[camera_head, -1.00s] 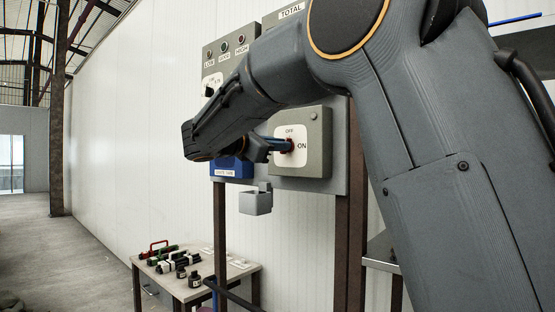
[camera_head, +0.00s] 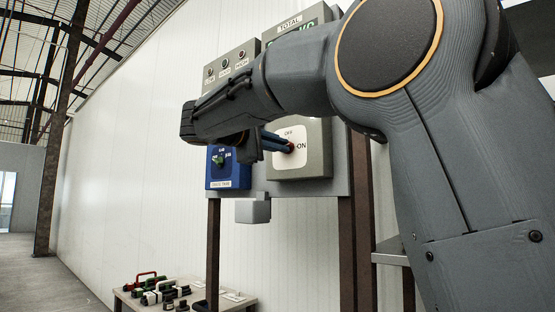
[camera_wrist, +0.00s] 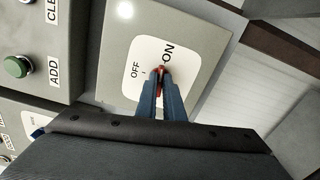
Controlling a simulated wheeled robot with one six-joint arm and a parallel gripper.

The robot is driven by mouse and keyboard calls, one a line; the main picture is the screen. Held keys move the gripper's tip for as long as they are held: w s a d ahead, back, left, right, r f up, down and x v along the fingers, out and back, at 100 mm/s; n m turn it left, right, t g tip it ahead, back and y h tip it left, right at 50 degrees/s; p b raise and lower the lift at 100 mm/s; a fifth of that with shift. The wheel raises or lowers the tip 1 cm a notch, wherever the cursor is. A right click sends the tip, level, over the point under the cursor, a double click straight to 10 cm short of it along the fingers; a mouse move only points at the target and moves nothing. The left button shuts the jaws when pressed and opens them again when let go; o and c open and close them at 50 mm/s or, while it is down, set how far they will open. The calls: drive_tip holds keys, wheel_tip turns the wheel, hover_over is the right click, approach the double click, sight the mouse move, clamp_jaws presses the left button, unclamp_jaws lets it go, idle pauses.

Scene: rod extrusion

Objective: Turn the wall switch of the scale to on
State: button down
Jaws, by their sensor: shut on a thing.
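The wall switch is a grey box (camera_head: 318,165) with a white plate marked OFF at the top and ON at the right in the head view. Its small red knob (camera_head: 291,147) is at the plate's middle. My gripper (camera_head: 288,147) reaches it from the left, with its blue fingers at the knob. In the wrist view the knob (camera_wrist: 159,70) is pinched between the fingertips of my gripper (camera_wrist: 160,76), just below the ON label. The fingers hide much of the knob, so I cannot tell which way it points.
A blue box (camera_head: 228,172) with a green knob is left of the switch. A grey panel with several buttons (camera_head: 225,65) is above. A small grey tray (camera_head: 252,210) hangs below. A table (camera_head: 240,302) with tools stands lower left. The green ADD button (camera_wrist: 17,66) is left in the wrist view.

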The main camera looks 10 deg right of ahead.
drive_tip(key=shift+f+m+b, duration=0.2)
drive_tip(key=shift+m+b, duration=0.8)
drive_tip(key=c, duration=1.9)
unclamp_jaws()
drive_tip(key=shift+s+d+r, duration=0.1)
drive_tip(key=shift+o, duration=0.2)
drive_tip(key=v, duration=0.8)
